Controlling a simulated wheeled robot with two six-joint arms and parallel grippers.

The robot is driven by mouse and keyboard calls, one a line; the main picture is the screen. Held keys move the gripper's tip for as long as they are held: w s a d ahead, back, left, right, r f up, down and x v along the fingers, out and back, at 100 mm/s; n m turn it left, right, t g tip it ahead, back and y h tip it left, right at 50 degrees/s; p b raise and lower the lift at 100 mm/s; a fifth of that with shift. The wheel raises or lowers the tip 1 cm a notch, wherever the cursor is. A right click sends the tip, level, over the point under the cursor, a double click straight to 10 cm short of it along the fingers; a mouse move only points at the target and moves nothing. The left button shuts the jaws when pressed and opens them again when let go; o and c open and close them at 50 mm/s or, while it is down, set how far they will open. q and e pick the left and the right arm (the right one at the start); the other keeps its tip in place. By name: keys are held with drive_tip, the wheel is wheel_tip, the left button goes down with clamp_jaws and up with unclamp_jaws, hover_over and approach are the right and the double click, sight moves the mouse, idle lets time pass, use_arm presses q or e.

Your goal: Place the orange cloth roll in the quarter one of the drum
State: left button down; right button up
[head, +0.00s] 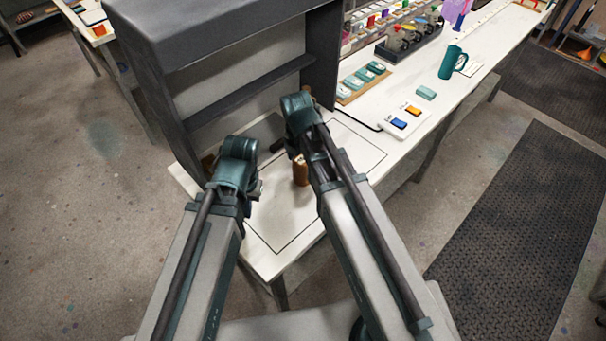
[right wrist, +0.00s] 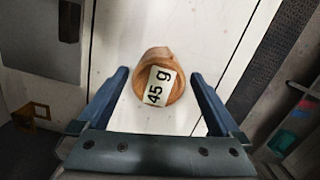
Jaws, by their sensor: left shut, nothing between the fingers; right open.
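An orange-brown roll (head: 300,171) stands upright on the white bench below the dark cabinet. In the right wrist view the roll (right wrist: 158,82) shows its top end with a white label reading "45 g". My right gripper (right wrist: 158,76) is open, with one finger on each side of the roll and gaps between; it is not closed on it. My left gripper (head: 256,189) is to the left of the roll in the head view, mostly hidden by its wrist; it is shut and empty. I cannot make out the drum or its quarters in these views.
A dark open-fronted cabinet (head: 240,90) stands behind my arms. Bare bench surrounds the roll.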

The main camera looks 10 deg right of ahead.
use_arm(q)
wheel_tip(320, 180, down, 5)
drive_tip(key=b, duration=0.5)
drive_tip(key=shift+f, duration=0.15)
use_arm(e)
drive_tip(key=f, duration=0.5)
drive_tip(key=shift+w+f, duration=0.1)
drive_tip(key=shift+w, duration=0.1)
use_arm(q)
drive_tip(key=shift+r, duration=0.2)
use_arm(e)
drive_tip(key=c, duration=1.5)
